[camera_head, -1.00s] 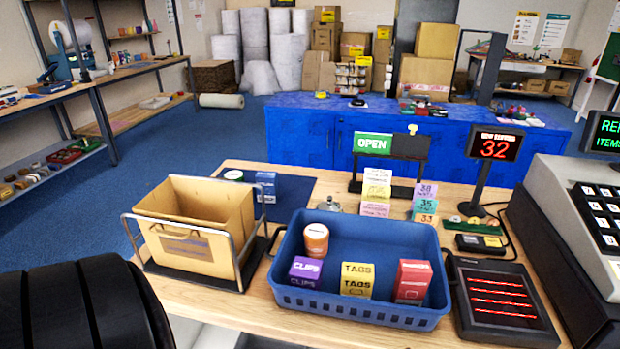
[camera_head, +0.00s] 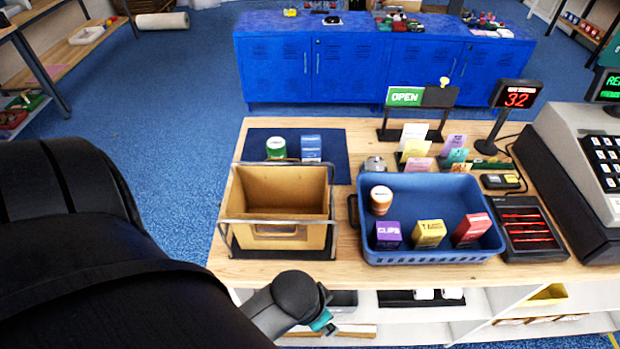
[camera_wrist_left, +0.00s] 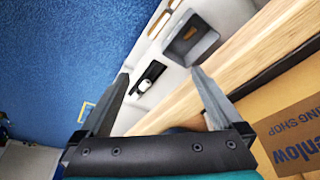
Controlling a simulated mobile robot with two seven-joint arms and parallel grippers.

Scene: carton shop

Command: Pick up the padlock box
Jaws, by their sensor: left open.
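No label naming a padlock is readable, so I cannot tell which box it is. In the blue basket (camera_head: 372,247) stand a purple CLIPS box (camera_head: 388,235), a yellow box (camera_head: 429,234), a red box (camera_head: 471,230) and a round orange-and-white tub (camera_head: 381,200). A blue box (camera_head: 311,148) stands on the dark mat behind the open carton. My left arm reaches in from the left, its wrist low in front of the table. In the left wrist view my left gripper (camera_wrist_left: 159,76) is open and empty. My right gripper is out of view.
An open brown carton (camera_head: 284,234) stands in a metal frame left of the basket. A green tub (camera_head: 276,148) is on the mat. Card stands, a display and a register fill the right side. The table's front edge has shelves below.

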